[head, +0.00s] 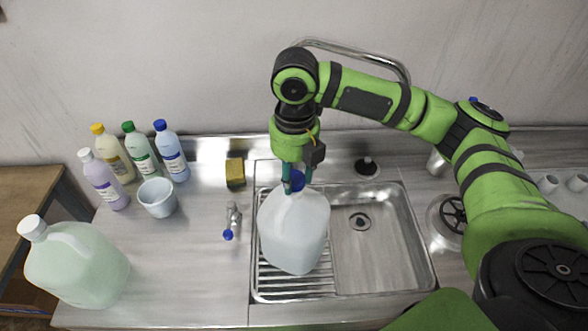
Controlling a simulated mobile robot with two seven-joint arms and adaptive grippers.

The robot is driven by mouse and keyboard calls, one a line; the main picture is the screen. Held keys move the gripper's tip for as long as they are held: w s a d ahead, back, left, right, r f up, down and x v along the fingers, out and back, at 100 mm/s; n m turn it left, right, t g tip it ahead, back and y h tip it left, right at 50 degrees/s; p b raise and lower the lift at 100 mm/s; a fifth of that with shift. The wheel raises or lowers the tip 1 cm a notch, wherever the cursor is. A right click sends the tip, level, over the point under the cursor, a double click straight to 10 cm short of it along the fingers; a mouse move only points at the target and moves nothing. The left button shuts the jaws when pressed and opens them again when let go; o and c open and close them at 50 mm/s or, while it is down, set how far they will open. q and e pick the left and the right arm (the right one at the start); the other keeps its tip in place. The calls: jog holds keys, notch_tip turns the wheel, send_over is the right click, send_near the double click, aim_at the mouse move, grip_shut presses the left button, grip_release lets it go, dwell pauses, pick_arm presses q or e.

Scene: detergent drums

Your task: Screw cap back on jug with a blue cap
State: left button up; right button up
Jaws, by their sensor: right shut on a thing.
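A large translucent white jug (293,232) stands upright on the ribbed drainer to the left of the sink bowl. A blue cap (297,180) is at the top of its neck. My right gripper (296,185) points down from above and is shut on the blue cap, with a finger on each side. From this view I cannot tell whether the cap is seated on the thread. My left gripper is not in view.
A second jug with a white cap (80,262) stands at the left. Several small bottles (172,152), a cup (157,197) and a sponge (235,173) are behind it. The sink bowl (385,255) is empty.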

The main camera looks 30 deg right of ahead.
jog(key=shift+f+p, duration=0.3)
jog(key=shift+p, duration=0.05)
dwell(1.0)
jog(key=shift+m+p, duration=0.5)
jog(key=shift+p, duration=0.2)
jog(key=shift+s+m, duration=0.1)
jog(key=shift+m, duration=0.3)
jog(key=m, duration=0.2)
jog(key=shift+f+m, duration=0.1)
jog(key=shift+m, duration=0.9)
jog(key=m, duration=0.3)
jog(key=shift+f, duration=0.1)
jog(key=m, duration=0.2)
jog(key=shift+m, duration=0.3)
